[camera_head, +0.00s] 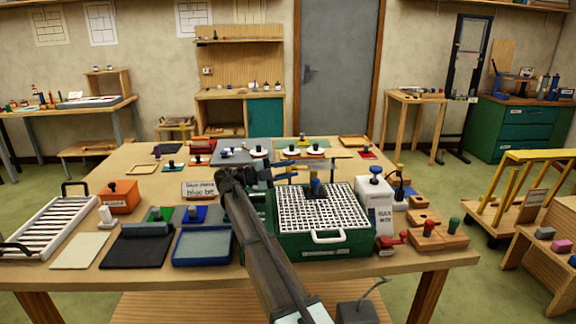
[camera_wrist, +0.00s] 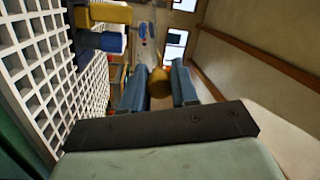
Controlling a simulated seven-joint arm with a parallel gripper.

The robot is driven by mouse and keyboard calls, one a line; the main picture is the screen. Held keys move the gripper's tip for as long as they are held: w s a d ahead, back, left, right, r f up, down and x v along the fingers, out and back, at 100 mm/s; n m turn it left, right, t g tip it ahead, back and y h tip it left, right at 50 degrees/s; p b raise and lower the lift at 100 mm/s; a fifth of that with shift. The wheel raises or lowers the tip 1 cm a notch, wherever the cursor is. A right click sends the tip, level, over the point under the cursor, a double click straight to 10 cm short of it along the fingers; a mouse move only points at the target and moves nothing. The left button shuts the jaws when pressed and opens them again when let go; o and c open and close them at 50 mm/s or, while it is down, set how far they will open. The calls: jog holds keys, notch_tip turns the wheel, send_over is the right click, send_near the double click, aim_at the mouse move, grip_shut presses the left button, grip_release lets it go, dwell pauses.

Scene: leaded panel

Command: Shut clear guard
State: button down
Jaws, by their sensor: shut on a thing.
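The grinder is a green box (camera_head: 325,246) with a white grid top (camera_head: 345,216) and a white front handle (camera_head: 328,237). The grid also fills the left of the wrist view (camera_wrist: 50,75). My gripper (camera_head: 291,173) is over the back left side of the grinder. In the wrist view my gripper's blue fingers (camera_wrist: 158,92) are closed around a yellow-brown knob (camera_wrist: 159,82). A blue and yellow post (camera_head: 315,186) stands at the grid's back and shows in the wrist view (camera_wrist: 103,28). I cannot make out the clear guard's pane, nor whether the knob belongs to it.
A blue tray (camera_head: 202,246), a dark mat (camera_head: 135,250) and a white slatted rack (camera_head: 50,226) lie to the left. Several small tools crowd the table's back. My forearm crosses the front middle.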

jog(key=shift+f+m, duration=0.25)
jog(key=shift+m, duration=0.05)
dwell(0.4)
jog(key=c, duration=0.9)
grip_release()
jog(key=a, duration=0.4)
jog(key=a+f, duration=0.1)
jog(key=a, duration=0.3)
jog(key=s+a, duration=0.1)
jog(key=a, duration=0.3)
jog(key=shift+a+f, duration=0.15)
jog(key=shift+f, duration=0.1)
jog(key=shift+s+a+f, duration=0.1)
jog(key=shift+s+a, duration=0.05)
jog(key=shift+a, duration=0.55)
jog(key=shift+c, duration=0.4)
